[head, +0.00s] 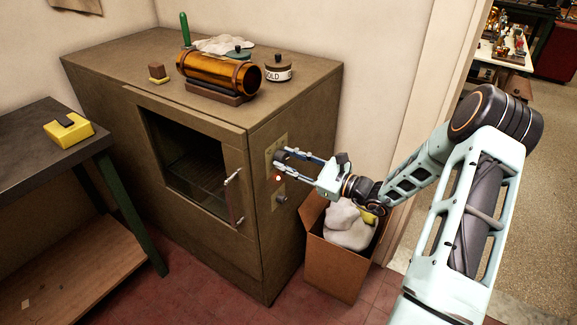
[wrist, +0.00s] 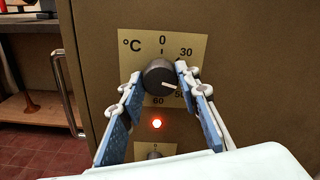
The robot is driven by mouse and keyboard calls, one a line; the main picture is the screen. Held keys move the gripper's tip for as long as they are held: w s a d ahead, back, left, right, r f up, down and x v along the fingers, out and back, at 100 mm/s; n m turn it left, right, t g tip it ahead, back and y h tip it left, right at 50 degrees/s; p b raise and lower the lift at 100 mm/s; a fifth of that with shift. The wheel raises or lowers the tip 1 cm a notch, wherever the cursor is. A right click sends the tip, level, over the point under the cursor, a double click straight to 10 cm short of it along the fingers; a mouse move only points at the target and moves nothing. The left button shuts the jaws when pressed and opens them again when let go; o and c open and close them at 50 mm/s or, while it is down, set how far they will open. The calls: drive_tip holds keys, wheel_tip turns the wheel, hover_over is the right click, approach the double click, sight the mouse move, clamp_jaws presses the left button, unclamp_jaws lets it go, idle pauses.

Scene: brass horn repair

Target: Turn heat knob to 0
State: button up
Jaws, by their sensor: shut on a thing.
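The heat knob (wrist: 158,75) is a dark round dial on a pale plate (wrist: 190,45) marked °C, with 0 at the top, 30 at upper right, 50 at right and 60 below. Its white pointer line points right and slightly down, toward the 50. My gripper (wrist: 160,80) has one blue-padded finger on each side of the knob and is shut on it. In the head view my gripper (head: 277,158) reaches from the right to the panel on the oven's (head: 275,240) side, and its fingertips hide most of the knob.
A lit red lamp (wrist: 157,124) and a second knob (wrist: 154,154) sit below; the gripper partly covers the second knob. The oven door handle (head: 233,177) is left of the panel. A cardboard box (head: 333,268) with white cloth stands under my arm. An amber tube (head: 215,72) lies on top.

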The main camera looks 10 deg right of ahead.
drive_tip(key=n+b, duration=0.6)
drive_tip(key=shift+f, duration=0.35)
drive_tip(key=n+b, duration=0.6)
drive_tip(key=b, duration=0.3)
drive_tip(key=shift+f+n, duration=0.15)
drive_tip(key=shift+n, duration=0.25)
drive_tip(key=n+b, duration=0.3)
drive_tip(key=b, duration=0.2)
drive_tip(key=shift+n, duration=0.3)
drive_tip(key=shift+r+n+b, duration=0.25)
drive_tip(key=shift+n+b, duration=0.45)
drive_tip(key=shift+n, duration=1.5)
drive_tip(key=shift+r, duration=0.1)
drive_tip(key=o, duration=1.1)
drive_tip(key=shift+o, duration=0.2)
